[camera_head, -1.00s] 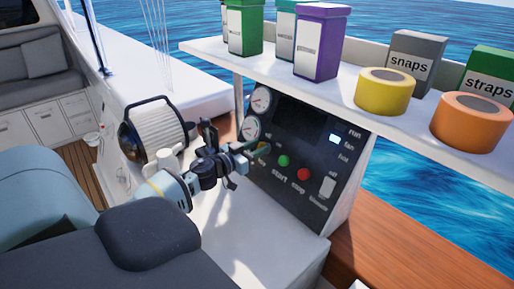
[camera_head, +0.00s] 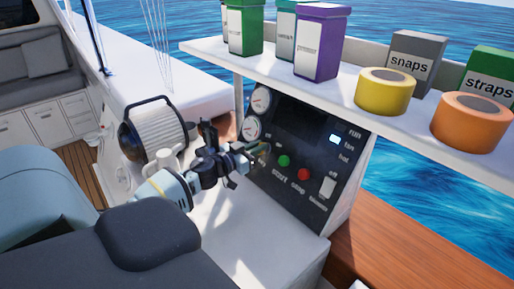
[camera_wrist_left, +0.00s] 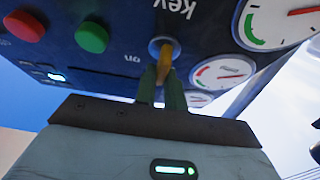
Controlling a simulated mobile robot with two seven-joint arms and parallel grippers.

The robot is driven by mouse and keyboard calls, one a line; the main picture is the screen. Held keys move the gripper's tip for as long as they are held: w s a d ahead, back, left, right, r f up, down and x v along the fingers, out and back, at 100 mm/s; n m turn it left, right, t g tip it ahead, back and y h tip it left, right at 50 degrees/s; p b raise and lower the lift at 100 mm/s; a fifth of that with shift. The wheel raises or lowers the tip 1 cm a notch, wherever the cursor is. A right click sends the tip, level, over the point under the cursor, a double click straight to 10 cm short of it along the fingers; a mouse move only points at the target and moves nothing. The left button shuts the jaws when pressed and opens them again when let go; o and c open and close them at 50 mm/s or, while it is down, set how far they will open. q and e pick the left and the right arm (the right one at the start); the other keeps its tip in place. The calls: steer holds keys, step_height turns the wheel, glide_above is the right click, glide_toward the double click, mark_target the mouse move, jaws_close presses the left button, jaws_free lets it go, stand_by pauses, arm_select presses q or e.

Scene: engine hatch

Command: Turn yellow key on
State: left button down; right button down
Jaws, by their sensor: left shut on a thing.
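The yellow key (camera_wrist_left: 166,58) sits in a round lock on the dark control panel (camera_head: 300,180), below the printed word "key" in the left wrist view. My left gripper (camera_wrist_left: 162,82) is shut on the key, with its green fingertips on either side of it. In the head view my left gripper (camera_head: 262,152) is at the panel's left side, and its fingers largely hide the key. The word "on" is printed beside the lock in the left wrist view. My right gripper is not seen.
A green button (camera_head: 284,161) and a red button (camera_head: 304,174) are right of the key. Gauges (camera_head: 261,100) are above it. A white switch (camera_head: 327,187) is at the panel's lower right. A white shelf (camera_head: 330,85) with boxes and tape rolls overhangs the panel.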

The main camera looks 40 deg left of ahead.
arm_select(q)
steer(key=shift+m, duration=0.4)
steer(key=m+h, duration=0.1)
steer(key=m, duration=0.2)
steer(key=m+g+h, duration=0.1)
steer(key=m+h, duration=0.1)
steer(key=m, duration=0.2)
steer(key=shift+d+g+h, duration=0.1)
steer(key=shift+g+h, duration=0.2)
steer(key=m+g+h, duration=0.1)
steer(key=m, duration=0.2)
steer(key=m+g, duration=0.1)
steer(key=m, duration=0.2)
steer(key=shift+s+f+m+h+b, duration=0.1)
steer(key=shift+m+h+b, duration=0.2)
steer(key=shift+h+b, duration=0.1)
steer(key=shift+d, duration=0.1)
steer(key=c, duration=1.5)
jaws_free()
steer(key=shift+s, duration=0.1)
steer(key=shift+p+v, duration=0.6)
steer(key=shift+v, duration=3.2)
